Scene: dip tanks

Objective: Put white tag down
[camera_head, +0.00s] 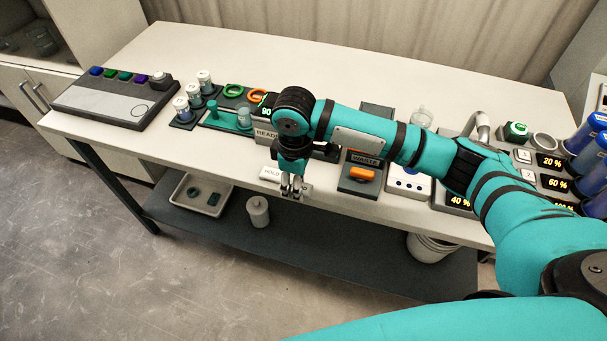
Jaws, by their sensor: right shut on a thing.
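My right gripper (291,190) points down at the front edge of the table, in front of a white plate marked HOLD (271,174). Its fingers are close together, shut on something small. I take this to be the white tag, but I cannot make out its outline against the pale fingers and plate. The gripper covers the middle of the HOLD plate. I cannot tell whether the tag touches the table. My left gripper is not in view.
A WASTE station (360,175) with an orange piece stands right of the gripper. A READ sign (265,134), white-capped vials (204,82) and a button panel (115,100) lie left. Below, a shelf (330,238) holds a white tray (201,195). The table's back (270,60) is clear.

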